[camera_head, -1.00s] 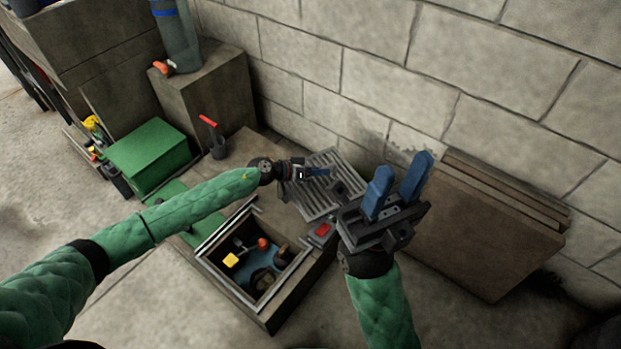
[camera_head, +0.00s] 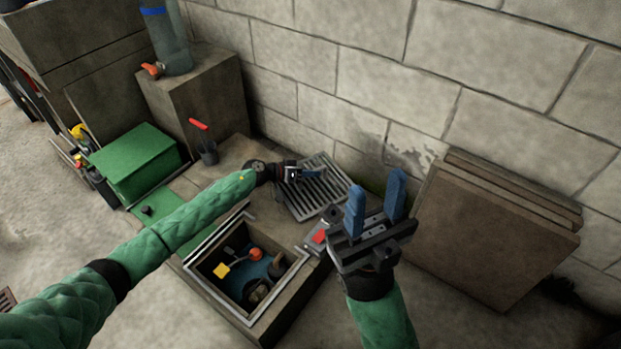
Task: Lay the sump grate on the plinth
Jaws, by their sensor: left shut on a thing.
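The sump grate (camera_head: 318,198), a grey slatted panel, is by the wall, beside the open sump pit (camera_head: 197,274). It looks flat, lying on or just above the concrete plinth (camera_head: 236,153); I cannot tell whether it fully rests there. My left gripper (camera_head: 308,174) is shut on the grate at its far left part, and the gripper hides that part. My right gripper (camera_head: 376,182) is open and empty, fingers pointing up, in front of the grate's right side. It hides what lies behind it.
The pit holds a yellow piece (camera_head: 221,271) and an orange float (camera_head: 255,254). A small box with a red top (camera_head: 319,236) sits by the pit's right corner. Brown boards (camera_head: 490,235) lean on the wall at right.

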